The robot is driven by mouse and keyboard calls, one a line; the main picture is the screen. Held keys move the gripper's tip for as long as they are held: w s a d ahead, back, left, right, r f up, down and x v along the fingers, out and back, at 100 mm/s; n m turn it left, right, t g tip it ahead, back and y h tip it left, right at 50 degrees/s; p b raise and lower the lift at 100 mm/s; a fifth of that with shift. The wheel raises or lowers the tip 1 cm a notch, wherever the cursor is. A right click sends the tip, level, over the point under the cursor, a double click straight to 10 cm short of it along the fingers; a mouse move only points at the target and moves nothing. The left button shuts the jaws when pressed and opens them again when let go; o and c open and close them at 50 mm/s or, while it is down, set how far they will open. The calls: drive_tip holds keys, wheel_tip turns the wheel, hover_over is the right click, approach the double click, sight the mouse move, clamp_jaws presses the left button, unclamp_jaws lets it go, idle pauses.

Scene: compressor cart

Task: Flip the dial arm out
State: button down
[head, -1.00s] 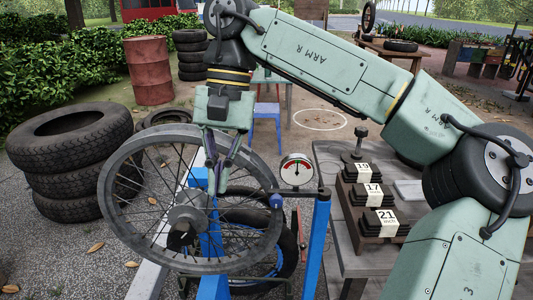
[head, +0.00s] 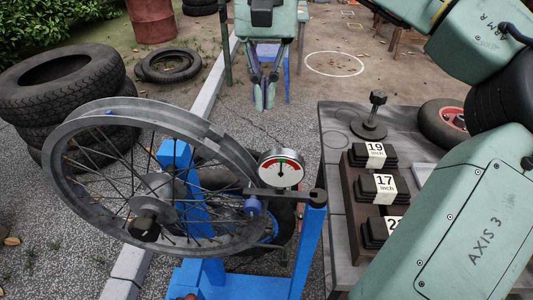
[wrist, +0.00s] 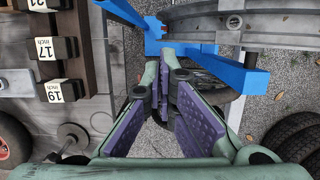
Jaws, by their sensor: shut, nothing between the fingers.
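The dial gauge (head: 281,172) has a white face with red and green bands. It sits on the dial arm (head: 293,194), a dark bar that runs from a pivot on the blue stand post (head: 309,245) left towards the wheel. A blue tip (head: 252,206) at its left end is beside the rim of the spoked wheel (head: 85,125); whether they touch is unclear. My gripper (head: 264,104) is shut and empty, beyond the wheel and dial and apart from them. In the wrist view, my gripper (wrist: 163,100) shows its purple finger pads, with the wheel and blue stand above.
A bench (head: 340,225) on the right holds labelled blocks (head: 375,155) and a knobbed weight (head: 370,128). Stacked tyres (head: 55,85) stand at left, and another tyre lies behind the stand. Open ground lies beyond the stand, around a white circle (head: 334,64).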

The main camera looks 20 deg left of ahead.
sight(258, 170)
drive_tip(key=shift+s, duration=0.1)
drive_tip(key=s+f, duration=0.2)
drive_tip(key=f, duration=0.1)
drive_tip(key=s+d+f+b, duration=0.1)
drive_tip(key=s+f, duration=0.1)
drive_tip(key=f, duration=0.1)
drive_tip(key=s+f, duration=0.2)
drive_tip(key=f, duration=0.1)
drive_tip(key=shift+s+d+f, duration=0.1)
drive_tip(key=shift+d+f, duration=0.25)
drive_tip(key=shift+d, duration=0.05)
drive_tip(key=shift+s+a+b, duration=0.1)
drive_tip(key=shift+s+b, duration=0.3)
drive_tip(key=shift+s, duration=0.2)
